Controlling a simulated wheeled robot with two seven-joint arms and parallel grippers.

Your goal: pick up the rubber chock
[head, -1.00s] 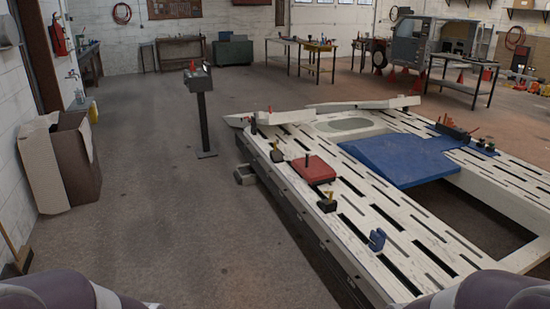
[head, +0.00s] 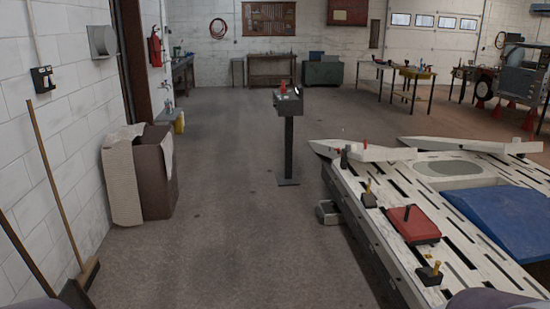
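I cannot make out a rubber chock for certain in the head view. A small grey block-like object (head: 328,212) lies on the floor against the left side of the white slotted frame bench (head: 455,250); it is too small to tell what it is. Neither of my grippers is in view; only rounded parts of my arms show at the bottom edge.
On the bench are a red pad (head: 414,226), small dark clamps (head: 430,274) and a blue panel (head: 518,218). A control pedestal (head: 288,135) stands beyond. A brown bin (head: 158,180) and a broom (head: 60,190) are at the left wall. The floor between is clear.

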